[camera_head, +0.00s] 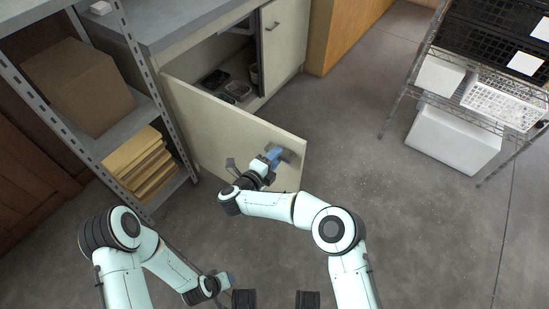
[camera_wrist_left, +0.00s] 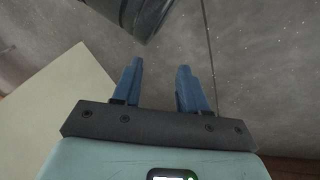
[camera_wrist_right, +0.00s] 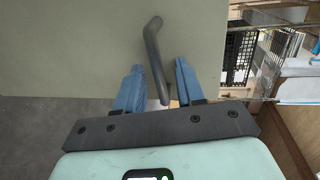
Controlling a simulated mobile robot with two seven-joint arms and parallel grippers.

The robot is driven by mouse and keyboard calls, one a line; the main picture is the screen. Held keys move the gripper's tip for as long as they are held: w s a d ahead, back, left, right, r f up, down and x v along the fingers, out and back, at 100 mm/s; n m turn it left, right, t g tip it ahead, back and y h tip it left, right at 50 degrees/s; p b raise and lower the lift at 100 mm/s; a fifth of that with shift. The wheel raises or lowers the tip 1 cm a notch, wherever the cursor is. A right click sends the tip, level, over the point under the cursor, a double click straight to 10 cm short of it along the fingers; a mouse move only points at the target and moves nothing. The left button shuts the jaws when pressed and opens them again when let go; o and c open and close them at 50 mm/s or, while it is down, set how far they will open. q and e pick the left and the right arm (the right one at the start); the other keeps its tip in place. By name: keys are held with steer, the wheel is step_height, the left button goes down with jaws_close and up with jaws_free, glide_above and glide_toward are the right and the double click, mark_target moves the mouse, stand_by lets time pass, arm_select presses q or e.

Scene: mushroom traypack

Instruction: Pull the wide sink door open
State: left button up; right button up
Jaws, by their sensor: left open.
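The wide sink door (camera_head: 225,125) is a pale panel hinged at its left end. It stands swung out from the cabinet, and the inside shows behind it. My right gripper (camera_head: 277,152) is at the door's free end. In the right wrist view the dark bar handle (camera_wrist_right: 155,50) on the door face runs down between the blue fingers (camera_wrist_right: 158,75). The fingers are open, with the bar between them and gaps at the sides. My left gripper (camera_head: 228,281) is low in front, clear of the door; its fingers (camera_wrist_left: 160,80) are open and empty.
Dark trays (camera_head: 238,90) sit inside the cabinet. A second cabinet door (camera_head: 285,40) is to the right. A shelf with a cardboard box (camera_head: 80,85) stands left, and a wire rack (camera_head: 500,115) stands right. The floor (camera_head: 400,215) between is clear.

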steer(key=shift+s, duration=0.1)
arm_select(q)
steer(key=shift+g+h, duration=0.4)
steer(key=shift+g, duration=0.1)
steer(key=s+d+r+p, duration=0.2)
steer(key=s+r, duration=0.1)
steer(key=shift+s+d+p, duration=0.1)
steer(key=shift+s+p, duration=0.2)
steer(key=shift+p, duration=0.1)
arm_select(e)
steer(key=v, duration=1.3)
steer(key=shift+a, duration=0.2)
